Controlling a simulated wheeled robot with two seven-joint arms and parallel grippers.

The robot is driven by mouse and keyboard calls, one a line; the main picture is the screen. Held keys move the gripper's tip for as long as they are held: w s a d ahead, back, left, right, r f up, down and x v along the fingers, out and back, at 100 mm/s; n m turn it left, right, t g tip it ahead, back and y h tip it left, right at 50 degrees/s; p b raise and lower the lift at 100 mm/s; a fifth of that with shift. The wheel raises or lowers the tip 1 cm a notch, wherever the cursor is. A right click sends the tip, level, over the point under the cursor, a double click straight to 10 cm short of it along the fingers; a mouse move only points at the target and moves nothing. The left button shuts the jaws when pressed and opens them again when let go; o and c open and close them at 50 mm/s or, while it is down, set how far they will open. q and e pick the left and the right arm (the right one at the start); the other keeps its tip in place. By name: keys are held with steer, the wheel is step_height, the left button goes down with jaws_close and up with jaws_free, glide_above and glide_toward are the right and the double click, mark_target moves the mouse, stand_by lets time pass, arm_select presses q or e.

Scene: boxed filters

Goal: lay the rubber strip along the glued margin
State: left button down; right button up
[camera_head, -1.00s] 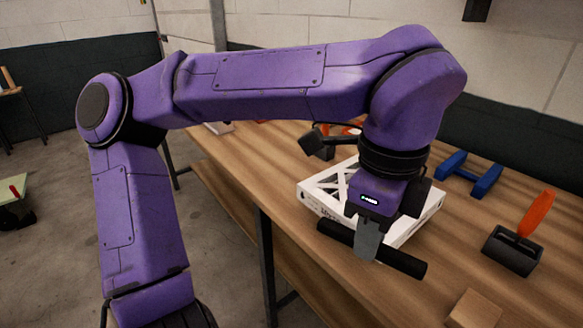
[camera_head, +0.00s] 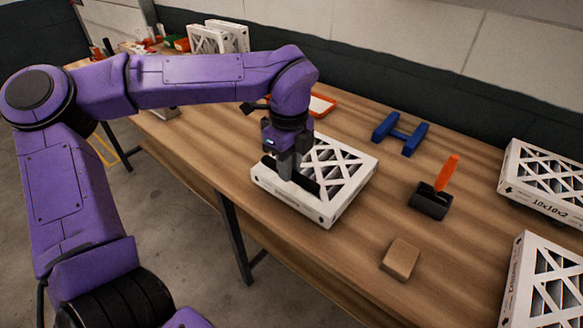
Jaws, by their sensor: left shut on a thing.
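A boxed filter (camera_head: 345,172) with a white cardboard frame and lattice face lies flat on the wooden bench. My left gripper (camera_head: 286,174) is over its left part, pointing down, shut on a black rubber strip (camera_head: 308,185). The strip runs roughly along the filter's near-left margin. The fingers and wrist hide its middle. I cannot tell whether the strip touches the frame or hangs just above it. No glue can be made out on the margin. My right gripper is not in view.
A black holder (camera_head: 430,203) with an orange handle, a tan block (camera_head: 400,259) and a blue H-shaped piece (camera_head: 399,133) stand right of the filter. More boxed filters (camera_head: 543,187) lie at the right edge. An orange-rimmed tray (camera_head: 321,105) is behind. Bare bench (camera_head: 350,250) lies in front.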

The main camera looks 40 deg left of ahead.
mark_target(291, 188)
arm_select(q)
steer(key=f, duration=0.2)
steer(key=w+f, duration=0.1)
steer(key=w+a+f+p, duration=0.1)
steer(key=f, duration=0.1)
steer(key=shift+f, duration=0.65)
steer(key=c, duration=1)
jaws_free()
steer(key=shift+r, duration=0.15)
steer(key=shift+r, duration=0.3)
step_height(291, 188, up, 12)
steer(key=shift+f+b, duration=0.2)
steer(key=shift+b, duration=0.65)
